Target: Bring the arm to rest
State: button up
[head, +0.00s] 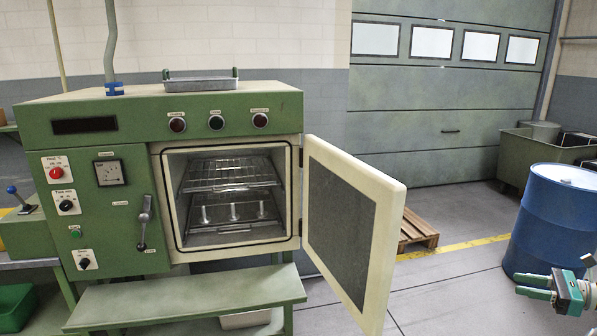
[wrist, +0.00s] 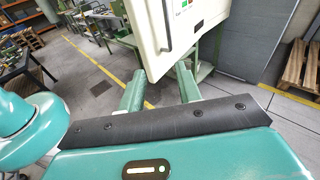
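My gripper (head: 518,284) is at the lower right in the head view, in front of the blue drum and to the right of the open oven door. In the wrist view my gripper (wrist: 160,72) has its two green fingers apart with nothing held between them. A cream panel (wrist: 172,35) with a dark handle-like strip stands beyond the fingertips there. I cannot tell how far it is from them. Most of my arm is outside the head view.
The green oven (head: 225,107) has its cream-framed door (head: 345,235) swung wide open. Inside are wire racks (head: 230,174) and several upright metal pieces. A blue drum (head: 553,225) and a wooden pallet (head: 417,232) stand to the right. Floor between door and drum is clear.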

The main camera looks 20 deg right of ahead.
jog(key=w+a+r+n+g, duration=0.2)
jog(key=w+a+r+g, duration=0.1)
jog(key=w+a, duration=0.4)
jog(key=n+g+h, duration=0.2)
jog(key=n+g, duration=0.2)
jog(key=n, duration=0.1)
send_near(386, 255)
notch_tip(386, 255, down, 3)
jog(key=a+r+n+g+h, duration=0.1)
jog(key=a+n+g+h, duration=0.15)
jog(key=a, duration=0.85)
jog(key=s+a+n+h, duration=0.1)
jog(key=s+a+n, duration=0.3)
jog(key=a, duration=0.4)
jog(key=s+a+n+h, duration=0.2)
jog(key=s+a+n, duration=0.15)
jog(key=a, duration=0.35)
jog(key=s+a+f+n+t+h, duration=0.2)
jog(key=s+a+n+h, duration=0.1)
jog(key=s+a+n, duration=0.5)
jog(key=s+n, duration=0.2)
jog(key=shift+s+a+f, duration=0.3)
jog(key=shift+a+f, duration=0.1)
jog(key=shift+d, duration=0.2)
